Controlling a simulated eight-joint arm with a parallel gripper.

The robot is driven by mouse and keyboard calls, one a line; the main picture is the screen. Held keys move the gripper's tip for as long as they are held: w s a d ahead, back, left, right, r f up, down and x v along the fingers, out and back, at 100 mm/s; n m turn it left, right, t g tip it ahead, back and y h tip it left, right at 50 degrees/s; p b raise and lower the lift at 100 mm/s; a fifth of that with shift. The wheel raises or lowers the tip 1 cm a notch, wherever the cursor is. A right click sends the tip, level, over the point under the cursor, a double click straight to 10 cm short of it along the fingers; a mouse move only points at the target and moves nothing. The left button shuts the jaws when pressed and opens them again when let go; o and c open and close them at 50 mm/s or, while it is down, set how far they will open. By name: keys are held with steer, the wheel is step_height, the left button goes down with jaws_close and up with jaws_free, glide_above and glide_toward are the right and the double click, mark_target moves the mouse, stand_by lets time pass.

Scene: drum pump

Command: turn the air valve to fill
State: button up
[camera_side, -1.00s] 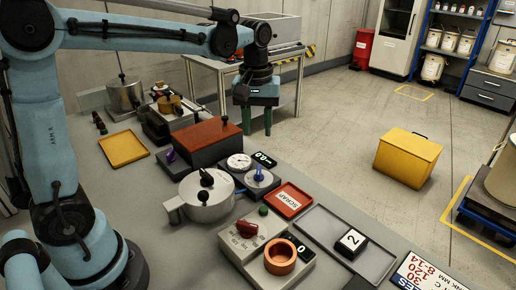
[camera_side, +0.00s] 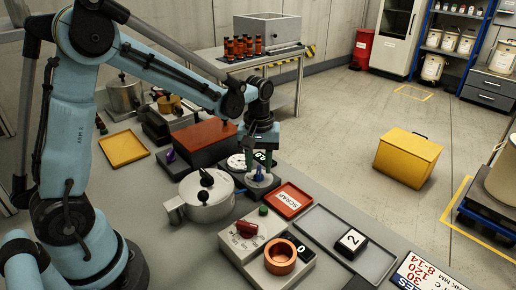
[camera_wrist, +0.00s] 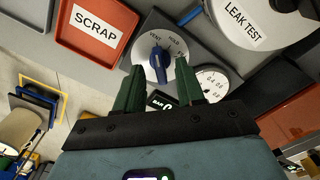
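The air valve is a blue knob (camera_wrist: 157,63) on a round white dial, with VENT and HOLD readable along its upper edge. No FILL label can be read. The knob's upper end lies near VENT. In the side view the blue knob (camera_side: 259,174) is partly covered by my gripper. My gripper (camera_wrist: 159,65) is open, its two green fingers on either side of the knob in the wrist view. In the side view my gripper (camera_side: 262,168) points down over the valve. Whether the fingers touch the knob cannot be told.
A pressure gauge (camera_wrist: 211,84) and a small black display sit close by the valve. A silver lidded pot (camera_side: 207,200) stands just left of it. A red SCRAP tray (camera_side: 289,199) lies to the right, with a grey tray (camera_side: 318,222) beyond.

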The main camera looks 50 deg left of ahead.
steer(key=shift+f, duration=0.5)
jaws_close()
